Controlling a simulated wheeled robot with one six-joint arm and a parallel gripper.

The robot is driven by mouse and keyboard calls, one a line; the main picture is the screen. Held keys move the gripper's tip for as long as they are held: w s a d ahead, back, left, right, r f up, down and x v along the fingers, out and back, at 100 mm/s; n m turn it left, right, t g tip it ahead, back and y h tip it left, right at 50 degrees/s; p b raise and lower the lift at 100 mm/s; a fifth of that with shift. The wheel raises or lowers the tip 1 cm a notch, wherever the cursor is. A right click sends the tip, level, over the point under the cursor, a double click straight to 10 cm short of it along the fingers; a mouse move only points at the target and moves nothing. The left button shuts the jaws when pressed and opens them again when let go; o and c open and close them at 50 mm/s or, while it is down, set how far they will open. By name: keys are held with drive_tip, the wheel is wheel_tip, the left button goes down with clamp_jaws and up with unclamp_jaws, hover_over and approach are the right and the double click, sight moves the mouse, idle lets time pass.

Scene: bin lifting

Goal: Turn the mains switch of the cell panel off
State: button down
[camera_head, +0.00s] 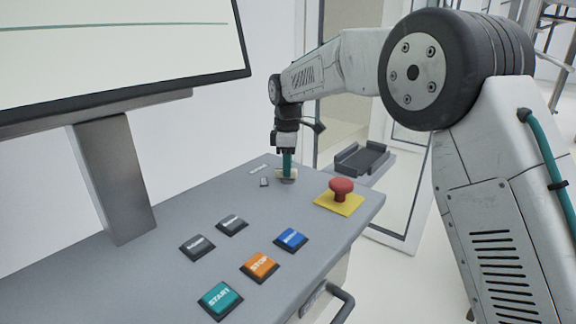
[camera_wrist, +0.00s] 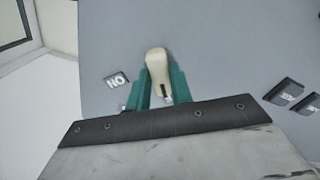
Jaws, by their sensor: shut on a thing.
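The cell panel (camera_head: 180,262) is a grey sloping desk top. Its mains switch is a cream knob (camera_wrist: 156,62) near the panel's far end; a little of it shows beside the fingers in the head view (camera_head: 294,174). My gripper (camera_head: 287,170) points down onto the switch. In the wrist view its green fingers (camera_wrist: 160,88) are shut on the knob, one on each side. An ON label (camera_wrist: 117,80) lies left of the knob, upside down. An OFF label is not readable in either view.
A red emergency stop button (camera_head: 341,190) on a yellow base stands close right of my gripper. Several push buttons, including orange STOP (camera_head: 260,264) and green START (camera_head: 220,298), lie nearer. A monitor (camera_head: 120,50) stands left. A dark tray (camera_head: 362,158) is behind the panel.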

drive_tip(key=shift+n, duration=1.1)
drive_tip(key=shift+s, duration=0.1)
drive_tip(key=c, duration=1.2)
unclamp_jaws()
drive_tip(key=shift+c, duration=0.2)
wheel_tip(320, 180, up, 8)
drive_tip(key=shift+f, duration=0.1)
